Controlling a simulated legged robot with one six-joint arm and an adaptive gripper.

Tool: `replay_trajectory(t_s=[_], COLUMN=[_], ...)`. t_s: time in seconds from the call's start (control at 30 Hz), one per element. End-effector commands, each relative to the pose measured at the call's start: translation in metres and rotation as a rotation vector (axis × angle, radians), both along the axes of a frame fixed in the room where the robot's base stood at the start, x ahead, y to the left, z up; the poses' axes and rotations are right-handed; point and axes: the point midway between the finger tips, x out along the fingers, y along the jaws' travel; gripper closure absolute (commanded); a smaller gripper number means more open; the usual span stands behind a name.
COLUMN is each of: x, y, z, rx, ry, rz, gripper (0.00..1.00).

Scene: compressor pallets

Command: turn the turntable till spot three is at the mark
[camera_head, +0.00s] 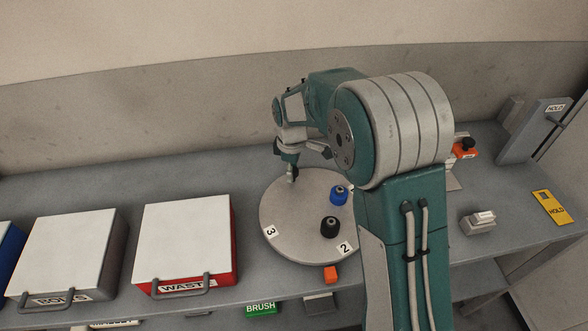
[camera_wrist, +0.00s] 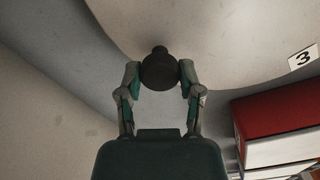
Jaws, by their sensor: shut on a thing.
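The round grey turntable (camera_head: 300,245) lies on the bench, partly hidden by my arm. Its label 3 (camera_head: 270,231) is at the left rim, and label 2 (camera_head: 345,248) is at the front right. A small orange block (camera_head: 331,274), perhaps the mark, is at the front rim, nearer label 2 than label 3. My gripper (camera_head: 292,177) is at the turntable's back left rim. In the wrist view my gripper (camera_wrist: 160,75) is shut on a dark round knob (camera_wrist: 159,69) at the rim, with label 3 (camera_wrist: 303,57) to the right.
A blue piece (camera_head: 338,194) and a black piece (camera_head: 330,227) stand on the turntable. A red WASTE box (camera_head: 187,240) and a grey-lidded box (camera_head: 68,250) stand to the left.

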Motion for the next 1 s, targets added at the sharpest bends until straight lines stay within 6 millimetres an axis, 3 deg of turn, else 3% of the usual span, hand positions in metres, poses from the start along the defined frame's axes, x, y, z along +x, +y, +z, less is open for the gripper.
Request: replay_trajectory(t_s=[1.0], x=[-0.039], y=[0.038], z=[-0.002], rx=[0.000], ry=[0.005], rz=[0.503], gripper=[1.00])
